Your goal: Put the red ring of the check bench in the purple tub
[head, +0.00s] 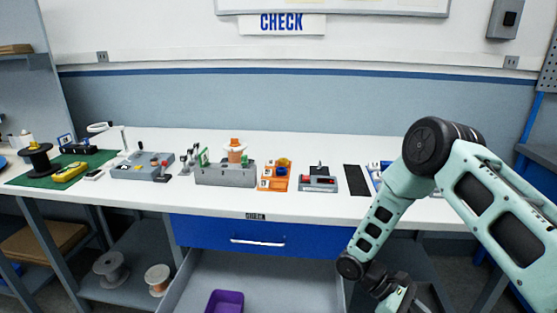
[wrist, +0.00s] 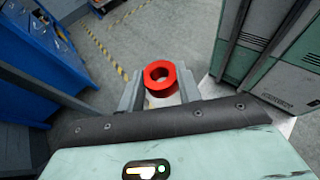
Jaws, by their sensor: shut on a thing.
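The red ring (wrist: 159,75) shows in the wrist view, between the two fingers of my gripper (wrist: 161,85). The gripper is shut on it, and the ring's hole faces the camera. The purple tub (head: 225,303) is in the open drawer below the check bench in the head view, cut by the bottom edge of the picture. My arm hangs low at the right of the bench, to the right of the drawer and the tub. The ring does not show in the head view.
The white check bench (head: 300,205) carries several fixtures in a row. The open drawer (head: 285,270) juts out below the blue bench front (head: 215,234), and its right wall lies near my arm. Reels (head: 112,268) lie on a lower shelf at left.

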